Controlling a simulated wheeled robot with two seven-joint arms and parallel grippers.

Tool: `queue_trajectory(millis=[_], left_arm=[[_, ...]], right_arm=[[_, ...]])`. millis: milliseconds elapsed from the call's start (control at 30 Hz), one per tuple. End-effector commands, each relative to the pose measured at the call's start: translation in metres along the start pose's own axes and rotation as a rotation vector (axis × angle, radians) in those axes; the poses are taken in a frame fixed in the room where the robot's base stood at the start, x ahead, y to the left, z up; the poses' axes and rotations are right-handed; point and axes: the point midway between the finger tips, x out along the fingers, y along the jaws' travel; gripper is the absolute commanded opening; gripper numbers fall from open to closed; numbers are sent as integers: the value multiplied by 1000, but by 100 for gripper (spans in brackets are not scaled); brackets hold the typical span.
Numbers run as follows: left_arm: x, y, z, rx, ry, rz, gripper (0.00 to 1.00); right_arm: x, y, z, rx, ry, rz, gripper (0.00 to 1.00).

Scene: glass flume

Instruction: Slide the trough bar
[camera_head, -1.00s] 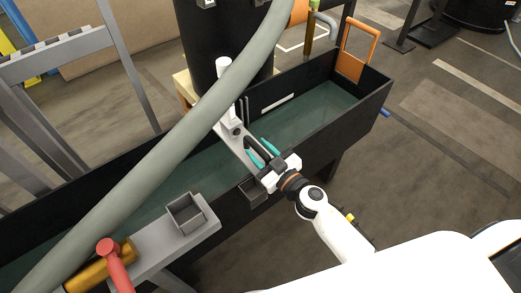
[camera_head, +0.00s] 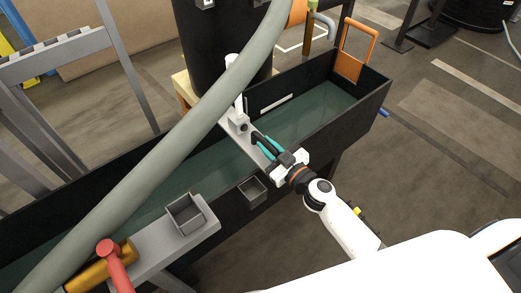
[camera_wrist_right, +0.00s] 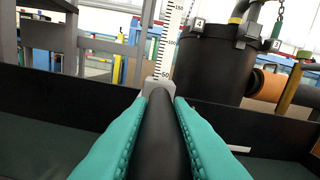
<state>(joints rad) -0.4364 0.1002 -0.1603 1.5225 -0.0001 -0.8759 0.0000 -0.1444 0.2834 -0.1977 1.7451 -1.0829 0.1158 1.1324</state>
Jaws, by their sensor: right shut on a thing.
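The trough bar (camera_head: 234,130) is a grey crosspiece lying across the dark flume (camera_head: 345,108), with a white upright gauge on its far part. A black handle (camera_wrist_right: 160,140) runs along the bar towards me. My right gripper (camera_head: 264,144) is shut on this handle, with a teal finger on each side. In the right wrist view, the fingers flank the handle and the scale (camera_wrist_right: 170,45) stands straight ahead. The gripper and handle hide part of the bar's near end. My left gripper is out of view.
A thick grey hose (camera_head: 165,150) crosses over the flume left of the bar. A small grey box (camera_head: 253,188) sits at the near wall, and another open box (camera_head: 186,213) stands on a grey plate. An orange frame (camera_head: 355,50) marks the flume's far right end.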

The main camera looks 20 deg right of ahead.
Motion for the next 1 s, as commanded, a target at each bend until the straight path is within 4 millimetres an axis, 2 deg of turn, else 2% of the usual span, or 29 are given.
queue_trajectory(millis=[400, 600, 800, 1000], left_arm=[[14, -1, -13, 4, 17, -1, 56], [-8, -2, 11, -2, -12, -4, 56], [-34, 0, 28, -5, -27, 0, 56], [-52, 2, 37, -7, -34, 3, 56]], right_arm=[[0, -133, -25, -9, 1, -6, 0], [0, -190, -38, -8, 1, -7, 0], [0, -230, -45, -6, 0, -6, 0], [0, -249, -49, -4, 0, -4, 0]])
